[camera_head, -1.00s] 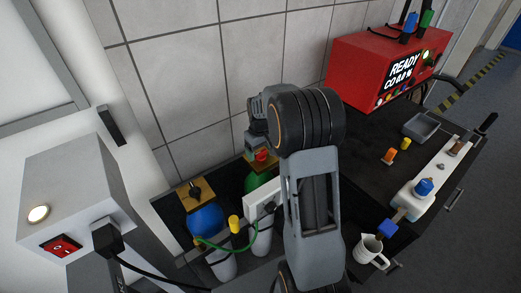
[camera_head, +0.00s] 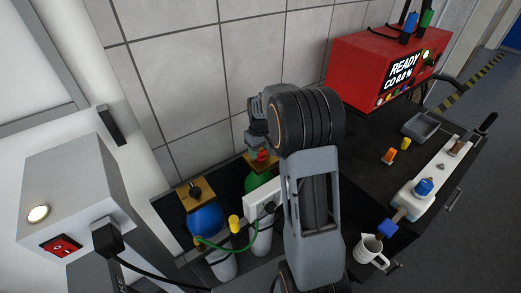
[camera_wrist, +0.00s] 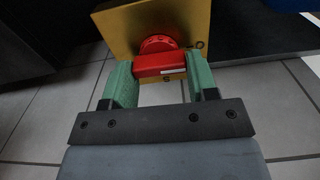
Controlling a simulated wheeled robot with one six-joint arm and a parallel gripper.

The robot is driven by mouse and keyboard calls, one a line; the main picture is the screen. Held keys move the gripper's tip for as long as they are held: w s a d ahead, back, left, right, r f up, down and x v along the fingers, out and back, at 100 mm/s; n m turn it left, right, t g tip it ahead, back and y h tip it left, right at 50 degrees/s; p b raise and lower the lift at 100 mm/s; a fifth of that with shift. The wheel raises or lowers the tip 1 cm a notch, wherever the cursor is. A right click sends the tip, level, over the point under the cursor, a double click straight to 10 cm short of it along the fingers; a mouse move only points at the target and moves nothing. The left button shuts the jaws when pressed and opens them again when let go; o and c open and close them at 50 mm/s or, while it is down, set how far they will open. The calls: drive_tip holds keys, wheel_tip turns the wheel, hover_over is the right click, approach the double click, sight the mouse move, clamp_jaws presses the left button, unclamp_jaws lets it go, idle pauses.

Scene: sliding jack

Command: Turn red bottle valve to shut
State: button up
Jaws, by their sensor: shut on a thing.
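In the head view the red valve (camera_head: 262,155) shows on top of the green bottle (camera_head: 257,181), just below my gripper (camera_head: 258,143). My arm hides part of the bottle's right side.
A blue bottle (camera_head: 207,220) with its own yellow plate stands to the left. A white panel (camera_head: 264,201) stands close in front of the green bottle. A red machine (camera_head: 365,68) reading "READY CO 0.0 %" is at the right. The tiled wall is close behind.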

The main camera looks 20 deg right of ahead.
drive_tip(key=m, duration=0.4)
drive_tip(key=shift+d, duration=0.1)
drive_tip(key=m, duration=0.4)
drive_tip(key=shift+m, duration=0.4)
drive_tip(key=m, duration=0.4)
drive_tip(key=shift+s+d+m, duration=0.1)
drive_tip(key=shift+m, duration=0.2)
drive_tip(key=m, duration=0.4)
drive_tip(key=shift+b, duration=0.3)
drive_tip(key=shift+m, duration=0.3)
drive_tip(key=o, duration=0.9)
drive_tip(key=shift+o, duration=0.2)
drive_tip(key=shift+r, duration=0.15)
